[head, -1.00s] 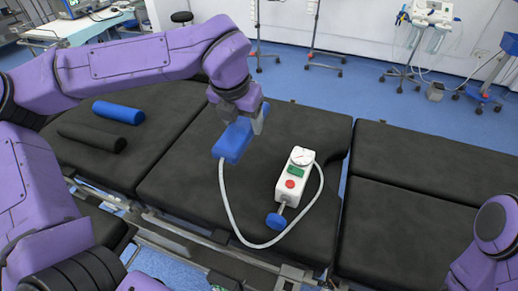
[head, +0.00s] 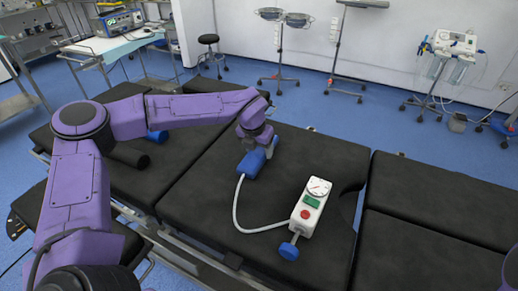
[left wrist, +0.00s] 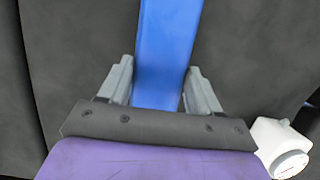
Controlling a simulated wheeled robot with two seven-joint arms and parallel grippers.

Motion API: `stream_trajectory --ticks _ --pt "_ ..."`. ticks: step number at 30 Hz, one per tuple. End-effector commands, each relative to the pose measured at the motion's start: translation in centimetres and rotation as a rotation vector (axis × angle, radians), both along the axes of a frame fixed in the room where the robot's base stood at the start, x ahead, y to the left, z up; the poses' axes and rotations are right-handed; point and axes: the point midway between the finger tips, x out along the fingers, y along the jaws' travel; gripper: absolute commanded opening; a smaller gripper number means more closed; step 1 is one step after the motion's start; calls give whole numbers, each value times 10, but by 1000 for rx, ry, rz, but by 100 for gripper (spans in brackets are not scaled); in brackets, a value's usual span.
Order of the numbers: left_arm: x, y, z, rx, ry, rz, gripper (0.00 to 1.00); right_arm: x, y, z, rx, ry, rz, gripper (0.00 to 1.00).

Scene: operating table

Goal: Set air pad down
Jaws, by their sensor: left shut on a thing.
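The blue air pad (head: 251,164) is at the black operating table's (head: 205,205) middle section, low over or on its surface; I cannot tell if it touches. My left gripper (head: 268,150) is shut on the pad from above. In the left wrist view the blue pad (left wrist: 166,50) runs between the two grey fingers of the left gripper (left wrist: 158,88). A grey tube links the pad to a white pump unit (head: 311,205) with a gauge, which lies on the table to the right. My right gripper is not in view.
A dark roll (head: 130,156) and a partly hidden blue roll (head: 157,136) lie on the table's left section. A gap separates the right section (head: 440,205). Stands and a trolley are beyond, across the blue floor.

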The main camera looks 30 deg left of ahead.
Motion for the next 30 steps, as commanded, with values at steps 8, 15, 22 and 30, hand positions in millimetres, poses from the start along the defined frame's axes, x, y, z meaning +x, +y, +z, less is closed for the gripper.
stream_trajectory --ticks 8,15,22,30 --pt "0 0 -5 -1 -3 1 27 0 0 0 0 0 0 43" --pt "0 0 -7 -1 -2 1 89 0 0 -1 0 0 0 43" --pt "0 0 -5 -1 -2 1 89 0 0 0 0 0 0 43" --pt "-14 -1 46 -1 -8 1 89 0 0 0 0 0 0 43"
